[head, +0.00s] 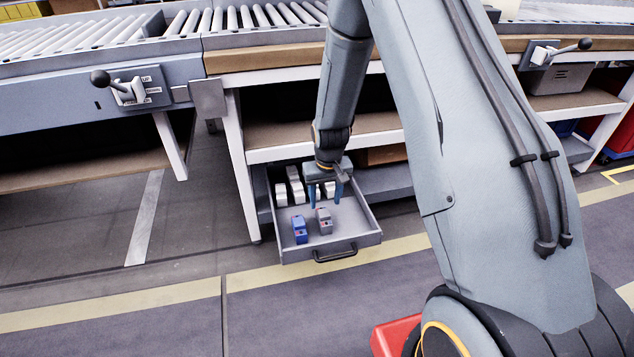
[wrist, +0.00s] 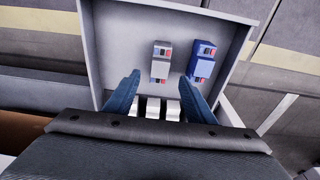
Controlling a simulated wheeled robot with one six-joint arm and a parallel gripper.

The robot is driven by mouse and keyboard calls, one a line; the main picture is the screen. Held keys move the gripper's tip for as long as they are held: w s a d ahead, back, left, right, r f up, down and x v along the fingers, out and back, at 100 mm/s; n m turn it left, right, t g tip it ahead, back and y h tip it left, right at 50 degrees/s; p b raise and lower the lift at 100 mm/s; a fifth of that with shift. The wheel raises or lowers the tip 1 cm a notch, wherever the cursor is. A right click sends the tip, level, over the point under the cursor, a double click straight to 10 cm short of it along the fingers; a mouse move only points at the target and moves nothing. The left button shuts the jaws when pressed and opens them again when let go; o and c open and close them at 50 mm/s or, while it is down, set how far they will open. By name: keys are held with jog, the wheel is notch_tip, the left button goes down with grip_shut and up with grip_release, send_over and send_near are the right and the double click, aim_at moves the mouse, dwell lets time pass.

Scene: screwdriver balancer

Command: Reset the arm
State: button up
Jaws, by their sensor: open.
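My gripper (head: 325,194) points down over an open grey drawer (head: 352,244) below the workbench. Its two blue fingers are apart with nothing between them in the head view. In the wrist view the open gripper (wrist: 165,82) also shows, its fingertips above the drawer floor near a grey block. That grey block (head: 324,221) and a blue block (head: 300,229) stand in the front part of the drawer. The grey block (wrist: 161,62) and the blue block (wrist: 202,62) appear side by side in the wrist view, apart from the fingers.
Several white blocks (head: 296,187) stand at the back of the drawer, partly hidden by my gripper. The workbench shelf (head: 270,152) is above and behind it. A roller conveyor (head: 240,20) runs along the top. The floor (head: 300,310) in front is clear.

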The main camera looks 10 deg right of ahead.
jog(key=s+a+r+n, duration=0.3)
jog(key=s+a+r, duration=1)
jog(key=a+r, duration=0.4)
jog(key=s+a+r+n, duration=0.1)
jog(key=s+r, duration=0.2)
jog(key=s, duration=0.4)
jog(key=s+a+r+n+g+y, duration=0.1)
jog(key=s+a+r, duration=0.1)
jog(key=s+r, duration=0.35)
jog(key=s+a+r+n, duration=0.1)
jog(key=s, duration=0.8)
jog(key=d+r+m+p, duration=0.3)
jog(key=d+r+p, duration=0.7)
jog(key=r+p, duration=0.3)
jog(key=d+r+m+h+p, duration=0.1)
jog(key=d+r+m+p, duration=0.2)
jog(key=d+r+p, duration=0.7)
jog(key=shift+s+d+r+p, duration=0.15)
jog(key=shift+d+r+p, duration=0.25)
jog(key=shift+r+p, duration=2.7)
notch_tip(320, 180, down, 2)
jog(key=shift+f+p, duration=0.2)
jog(key=shift+p, duration=1)
